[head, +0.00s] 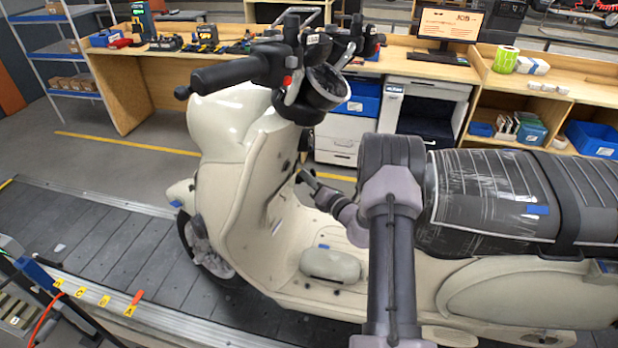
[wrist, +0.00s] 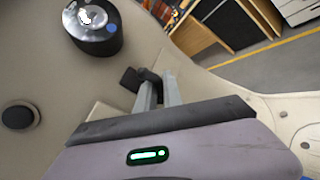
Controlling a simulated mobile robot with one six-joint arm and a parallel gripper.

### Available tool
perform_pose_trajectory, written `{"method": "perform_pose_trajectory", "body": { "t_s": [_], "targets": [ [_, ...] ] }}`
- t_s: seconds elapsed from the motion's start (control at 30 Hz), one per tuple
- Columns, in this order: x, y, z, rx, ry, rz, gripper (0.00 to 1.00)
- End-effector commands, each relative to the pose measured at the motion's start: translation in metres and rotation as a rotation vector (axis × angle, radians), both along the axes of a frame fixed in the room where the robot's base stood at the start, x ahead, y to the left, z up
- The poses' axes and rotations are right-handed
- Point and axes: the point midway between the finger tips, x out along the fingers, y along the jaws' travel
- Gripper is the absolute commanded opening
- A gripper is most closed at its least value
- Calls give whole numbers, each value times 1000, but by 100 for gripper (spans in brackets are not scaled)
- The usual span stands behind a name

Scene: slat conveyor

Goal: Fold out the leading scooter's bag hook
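The cream scooter (head: 235,190) stands on the slat conveyor, and no other scooter shows. My gripper (head: 307,178) reaches the inner face of its front shield, below the handlebar. In the wrist view two grey fingers of my gripper (wrist: 157,80) stand a narrow gap apart. A small black part (wrist: 130,79), seemingly the bag hook, is at their tips, partly covered by them. I cannot tell whether the fingers press on it or only flank it. A round black lock-like part (wrist: 93,30) is on the shield above left, and a black knob (wrist: 18,116) at far left.
The handlebar (head: 245,72) and round mirror (head: 325,87) are above my gripper. A wrapped dark seat (head: 485,190) is to its right. A cream lump (head: 330,265) lies on the footboard. Workbenches (head: 150,85) stand behind the conveyor (head: 90,235).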

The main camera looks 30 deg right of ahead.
Motion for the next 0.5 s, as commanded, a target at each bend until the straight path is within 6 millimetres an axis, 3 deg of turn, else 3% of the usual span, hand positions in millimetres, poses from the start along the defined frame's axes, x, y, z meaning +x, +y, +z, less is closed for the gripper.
{"method": "perform_pose_trajectory", "body": {
  "t_s": [0.5],
  "targets": [
    [-1, -1, -9, 67, -76, 0, 0]
  ]
}}
